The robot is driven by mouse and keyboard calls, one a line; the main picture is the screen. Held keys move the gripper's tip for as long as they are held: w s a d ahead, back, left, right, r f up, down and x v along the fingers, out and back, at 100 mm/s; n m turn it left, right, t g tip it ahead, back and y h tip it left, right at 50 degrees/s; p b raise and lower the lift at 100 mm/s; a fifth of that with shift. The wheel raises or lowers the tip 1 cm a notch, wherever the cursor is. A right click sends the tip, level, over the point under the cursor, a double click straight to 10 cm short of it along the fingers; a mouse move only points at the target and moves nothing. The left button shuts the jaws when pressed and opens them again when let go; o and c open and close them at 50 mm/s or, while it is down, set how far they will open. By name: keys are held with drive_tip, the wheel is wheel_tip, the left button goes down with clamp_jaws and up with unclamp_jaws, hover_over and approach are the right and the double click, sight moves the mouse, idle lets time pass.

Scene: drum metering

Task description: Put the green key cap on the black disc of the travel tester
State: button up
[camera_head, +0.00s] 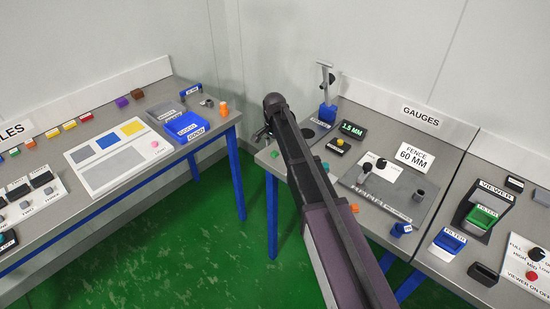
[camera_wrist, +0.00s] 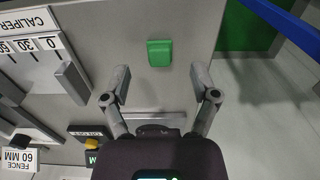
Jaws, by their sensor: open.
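The green key cap (camera_wrist: 160,53) lies on the grey bench top in the wrist view, beyond my fingertips and between their lines. In the head view a small green piece (camera_head: 274,154) at the bench's left edge looks like the same cap. My gripper (camera_wrist: 160,72) is open and empty, its two fingers spread toward the cap without touching it. In the head view my gripper (camera_head: 262,132) is partly hidden behind my arm.
The 1.5 MM display (camera_head: 352,129) and a small yellow-topped block (camera_head: 339,145) stand near the post. The caliper plate (camera_head: 400,190) lies to the right, with an orange piece (camera_head: 354,208) near it. The bench around the cap is clear; its edge is close (camera_wrist: 216,45).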

drive_tip(key=shift+f+b, duration=0.9)
drive_tip(key=shift+f, duration=0.3)
drive_tip(key=shift+c, duration=0.2)
drive_tip(key=c, duration=0.8)
drive_tip(key=shift+c, duration=0.2)
drive_tip(key=shift+r, duration=0.25)
wheel_tip(320, 180, up, 4)
drive_tip(key=p, duration=0.4)
drive_tip(key=shift+f, duration=0.2)
drive_tip(key=s+d, duration=0.1)
drive_tip(key=s, duration=0.4)
drive_tip(key=s+d, duration=0.2)
drive_tip(key=s, duration=0.3)
drive_tip(key=s+d+r+p, duration=0.1)
drive_tip(key=s, duration=0.4)
drive_tip(key=shift+s+d, duration=0.15)
drive_tip(key=shift+s, duration=0.05)
